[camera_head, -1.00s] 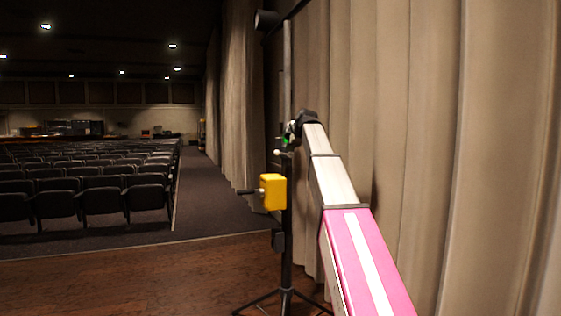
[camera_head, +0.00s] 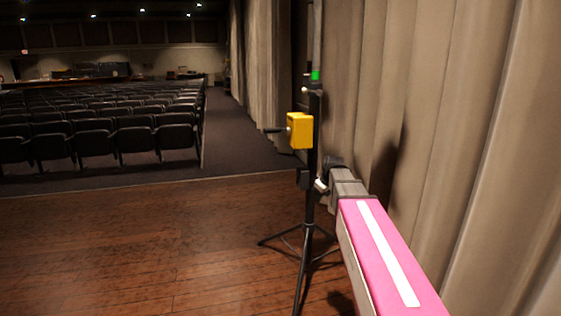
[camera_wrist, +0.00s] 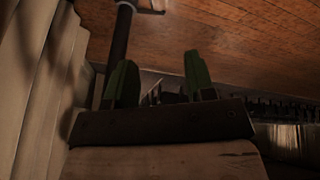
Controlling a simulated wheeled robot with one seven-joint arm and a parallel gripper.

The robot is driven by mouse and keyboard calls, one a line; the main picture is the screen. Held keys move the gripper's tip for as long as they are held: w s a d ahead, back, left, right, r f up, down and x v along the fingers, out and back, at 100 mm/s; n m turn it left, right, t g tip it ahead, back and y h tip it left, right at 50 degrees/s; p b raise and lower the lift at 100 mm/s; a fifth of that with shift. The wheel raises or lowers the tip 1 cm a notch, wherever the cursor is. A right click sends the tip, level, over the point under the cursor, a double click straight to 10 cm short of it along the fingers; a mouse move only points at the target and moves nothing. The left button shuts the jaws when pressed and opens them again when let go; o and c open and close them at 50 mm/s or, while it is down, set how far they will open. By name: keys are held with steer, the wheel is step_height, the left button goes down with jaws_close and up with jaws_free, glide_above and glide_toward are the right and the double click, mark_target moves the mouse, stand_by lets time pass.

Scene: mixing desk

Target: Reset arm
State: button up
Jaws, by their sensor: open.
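My gripper (camera_wrist: 160,80) shows in the wrist view as two dark green fingers set well apart, with nothing held between them. In the head view, my pink and grey arm reaches forward from the lower right. Its end is low beside the black tripod stand (camera_head: 311,160), just below a yellow box (camera_head: 300,130) with a dark crank handle on that stand. I cannot tell whether the arm's end touches the stand. The gripper fingers are mostly hidden in the head view.
Beige curtains (camera_head: 430,110) hang close along the right side. Rows of dark seats (camera_head: 100,135) fill the left beyond the wooden floor's edge. The wooden floor (camera_head: 140,240) at front left is clear. The stand's legs spread over the floor near my arm.

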steer(key=s+d+f+m+g+h, duration=0.1)
steer(key=s+f+m+g, duration=0.3)
steer(key=s+f, duration=1.7)
steer(key=s+m, duration=0.3)
steer(key=m, duration=0.1)
steer(key=shift+s+d+g+h, duration=0.15)
steer(key=shift+d+g+h, duration=0.15)
steer(key=shift+c, duration=0.7)
steer(key=shift+s, duration=0.1)
